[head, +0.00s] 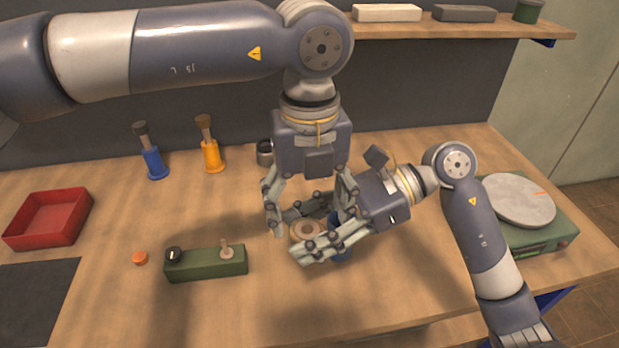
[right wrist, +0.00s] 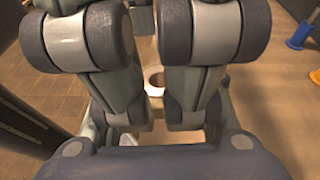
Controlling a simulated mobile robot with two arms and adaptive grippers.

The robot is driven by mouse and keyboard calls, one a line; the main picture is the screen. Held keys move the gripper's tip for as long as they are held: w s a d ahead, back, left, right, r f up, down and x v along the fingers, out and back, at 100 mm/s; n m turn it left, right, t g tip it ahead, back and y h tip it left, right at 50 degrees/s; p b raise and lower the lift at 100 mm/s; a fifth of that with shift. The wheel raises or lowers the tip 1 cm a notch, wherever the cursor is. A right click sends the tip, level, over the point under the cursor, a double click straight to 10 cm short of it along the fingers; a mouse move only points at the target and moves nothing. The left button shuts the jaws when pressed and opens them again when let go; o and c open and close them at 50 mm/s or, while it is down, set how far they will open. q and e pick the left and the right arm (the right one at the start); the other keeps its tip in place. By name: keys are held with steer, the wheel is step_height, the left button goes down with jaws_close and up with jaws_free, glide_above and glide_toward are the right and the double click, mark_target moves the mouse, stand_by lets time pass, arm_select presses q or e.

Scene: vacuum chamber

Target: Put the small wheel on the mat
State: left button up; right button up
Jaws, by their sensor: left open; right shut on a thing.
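A small tan wheel (head: 297,230) with a central hole sits between the fingers of my right gripper (head: 294,236) in the head view. The right gripper is shut on it, reaching in from the right. Part of the wheel (right wrist: 154,91) shows between the fingers in the right wrist view. My left gripper (head: 314,222) is open and points down from above, its fingers either side of the wheel area. I cannot tell whether it touches the wheel. The dark mat (head: 38,300) lies flat at the table's left front.
A red tray (head: 48,222) stands behind the mat. A green box with a knob and lever (head: 205,266) and an orange piece (head: 140,258) lie between mat and grippers. Blue (head: 154,163) and orange (head: 211,157) stands are behind. A green scale (head: 540,235) is at right.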

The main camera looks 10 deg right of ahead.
arm_select(q)
steer(key=shift+f, duration=2)
steer(key=shift+c, duration=0.6)
steer(key=c, duration=1.3)
arm_select(e)
steer(key=o, duration=1.4)
arm_select(q)
steer(key=shift+r, duration=0.1)
